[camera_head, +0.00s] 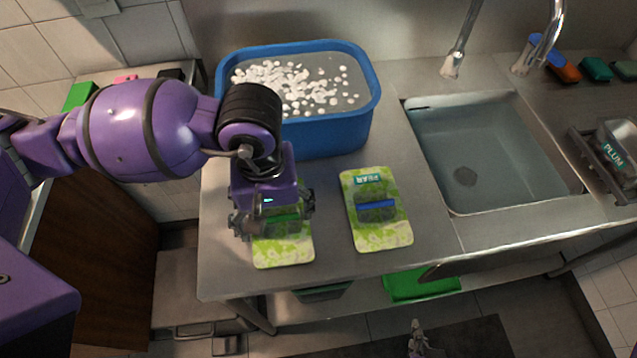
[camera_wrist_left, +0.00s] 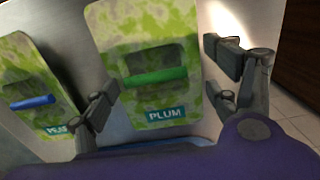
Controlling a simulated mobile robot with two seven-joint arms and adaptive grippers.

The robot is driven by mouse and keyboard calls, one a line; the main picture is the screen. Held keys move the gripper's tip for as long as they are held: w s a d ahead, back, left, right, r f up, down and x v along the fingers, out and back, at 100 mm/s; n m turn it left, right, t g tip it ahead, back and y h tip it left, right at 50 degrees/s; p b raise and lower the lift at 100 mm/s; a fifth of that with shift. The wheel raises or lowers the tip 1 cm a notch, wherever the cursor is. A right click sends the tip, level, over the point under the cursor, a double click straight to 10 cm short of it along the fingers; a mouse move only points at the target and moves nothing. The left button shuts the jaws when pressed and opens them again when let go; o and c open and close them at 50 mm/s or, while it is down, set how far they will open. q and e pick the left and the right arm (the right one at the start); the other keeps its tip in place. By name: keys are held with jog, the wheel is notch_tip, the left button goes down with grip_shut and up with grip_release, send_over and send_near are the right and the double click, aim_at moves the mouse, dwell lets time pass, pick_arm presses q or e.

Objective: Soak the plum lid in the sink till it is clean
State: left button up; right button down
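The plum lid (camera_wrist_left: 160,60) is a flat, green-patterned panel with a green handle and a PLUM label. In the head view the lid (camera_head: 285,251) lies at the counter's front left, partly hidden by my left gripper (camera_head: 272,212). The left wrist view shows my left gripper (camera_wrist_left: 165,85) open and empty, its fingers spread either side of the green handle. The sink (camera_head: 480,150) is at the right and holds clear, bluish water. A small grey part at the bottom edge seems to be my right gripper (camera_head: 418,340); its opening is unclear.
A pear lid (camera_head: 388,232) with a blue handle lies right of the plum lid. A blue tub (camera_head: 335,135) with white pieces stands behind. A grey PLUM-labelled container (camera_head: 618,135) sits right of the sink. Faucets (camera_head: 545,45) rise behind the sink.

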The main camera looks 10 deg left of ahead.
aim_at(280, 220)
pick_arm(q)
jog(key=shift+o, duration=0.2)
jog(key=shift+f, duration=0.15)
pick_arm(e)
jog(key=shift+w, duration=0.15)
pick_arm(q)
jog(key=shift+r, duration=0.4)
jog(key=r, duration=0.4)
jog(key=d+r, duration=0.1)
jog(key=r, duration=0.1)
jog(key=shift+r+b, duration=0.15)
jog(key=shift+b, duration=0.2)
jog(key=shift+s+r, duration=0.1)
jog(key=shift+r, duration=0.25)
jog(key=shift+s+f, duration=0.1)
pick_arm(e)
jog(key=shift+s+f, duration=0.35)
jog(key=shift+s, duration=0.05)
